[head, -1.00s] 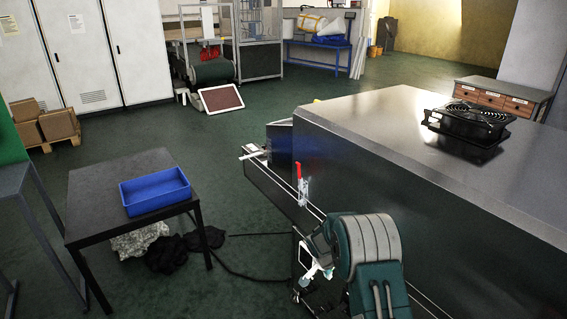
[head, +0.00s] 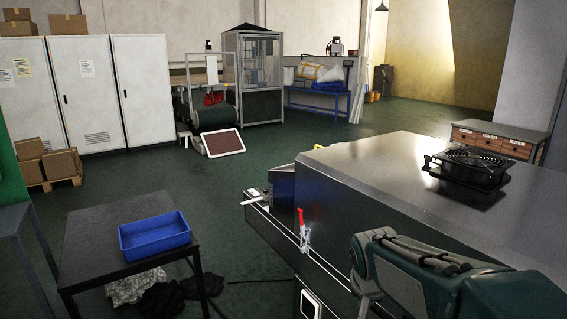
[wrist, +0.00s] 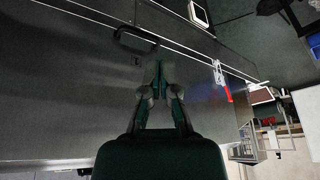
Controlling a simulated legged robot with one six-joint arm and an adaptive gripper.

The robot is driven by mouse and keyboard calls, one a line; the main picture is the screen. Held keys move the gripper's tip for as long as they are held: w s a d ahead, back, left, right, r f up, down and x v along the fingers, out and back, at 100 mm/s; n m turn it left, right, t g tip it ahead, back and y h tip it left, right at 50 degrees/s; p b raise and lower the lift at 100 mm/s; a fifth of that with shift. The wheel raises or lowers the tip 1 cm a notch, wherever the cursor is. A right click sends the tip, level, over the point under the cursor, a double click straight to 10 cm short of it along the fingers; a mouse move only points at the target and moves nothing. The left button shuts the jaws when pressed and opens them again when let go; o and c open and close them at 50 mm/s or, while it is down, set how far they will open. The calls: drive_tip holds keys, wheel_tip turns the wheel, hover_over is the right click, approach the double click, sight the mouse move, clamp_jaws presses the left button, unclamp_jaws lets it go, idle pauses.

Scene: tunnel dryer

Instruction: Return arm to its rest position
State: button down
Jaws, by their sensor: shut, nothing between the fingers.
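My gripper (wrist: 158,78) shows in the wrist view with its two fingers together and nothing between them. It is in front of the dark side panel of the large metal machine (wrist: 70,85); I cannot tell the exact gap. In the head view my arm, grey and teal, is folded at the lower right, beside the machine (head: 345,180). The gripper itself cannot be made out there.
A red-handled toggle clamp (head: 302,230) stands on the machine's side rail, close to my arm. A black fan (head: 468,170) sits on top of the machine. A dark table (head: 95,250) with a blue tray (head: 155,250) stands at left. Open floor lies between.

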drive_tip(key=s+r+n, duration=0.1)
drive_tip(key=s+n, duration=0.1)
drive_tip(key=s, duration=0.7)
drive_tip(key=s+a+r+n+t+y, duration=0.1)
drive_tip(key=s+r+n, duration=0.1)
drive_tip(key=s, duration=0.8)
drive_tip(key=shift+r, duration=0.3)
drive_tip(key=shift+s, duration=0.1)
